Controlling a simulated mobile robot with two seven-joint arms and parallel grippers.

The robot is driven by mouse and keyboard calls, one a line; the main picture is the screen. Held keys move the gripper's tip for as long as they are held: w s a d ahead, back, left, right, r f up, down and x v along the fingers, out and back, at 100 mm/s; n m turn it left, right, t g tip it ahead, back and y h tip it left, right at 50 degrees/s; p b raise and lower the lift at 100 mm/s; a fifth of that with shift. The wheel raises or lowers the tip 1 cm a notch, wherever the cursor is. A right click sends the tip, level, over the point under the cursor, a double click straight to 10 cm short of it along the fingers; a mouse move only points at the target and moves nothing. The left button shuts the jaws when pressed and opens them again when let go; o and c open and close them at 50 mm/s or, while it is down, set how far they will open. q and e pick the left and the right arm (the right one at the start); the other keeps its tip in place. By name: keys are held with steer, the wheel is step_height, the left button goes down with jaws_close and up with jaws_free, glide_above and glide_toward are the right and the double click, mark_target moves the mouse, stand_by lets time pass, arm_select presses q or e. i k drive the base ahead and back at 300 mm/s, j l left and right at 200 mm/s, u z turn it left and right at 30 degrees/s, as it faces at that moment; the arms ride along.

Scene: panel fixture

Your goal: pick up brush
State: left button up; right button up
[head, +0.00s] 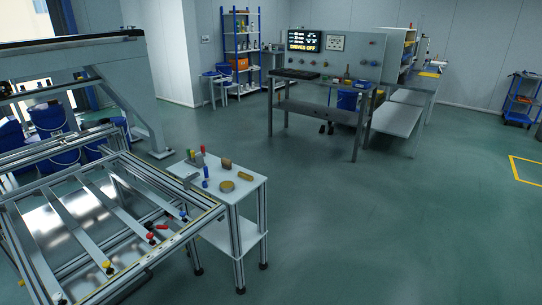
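I cannot single out the brush for certain at this size. Several small items stand or lie on a small white-topped table (240,202) beside the panel fixture. Among them are a brown block-like item (226,163) at the back, a yellow-tan oblong item (245,176) at the right and a round tan item (227,186) in front. A grey holder (195,161) with a red-topped item is at the back left, and a blue item (206,183) is at the left. Neither of my grippers is in view.
The metal frame fixture (125,266) with crossbars and coloured knobs fills the lower left, close against the small table. Blue bins (52,120) stand behind it. A workbench (320,84) with a control panel stands further back. The green floor (390,220) at the right is clear.

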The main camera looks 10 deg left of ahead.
mark_target(226, 164)
steer(key=i+z, duration=0.4)
steer(key=i, duration=0.8)
steer(key=i+l+u, duration=0.1)
steer(key=i+u, duration=0.2)
steer(key=i, duration=0.25)
steer(key=i+l+u, duration=0.2)
steer(key=i+u, duration=0.15)
steer(key=i, duration=0.2)
steer(key=i+u, duration=0.2)
steer(key=u, duration=0.2)
steer(key=i+l+u, duration=0.1)
steer(key=u, duration=0.3)
steer(key=i+l+u, duration=0.2)
steer(key=u, duration=0.2)
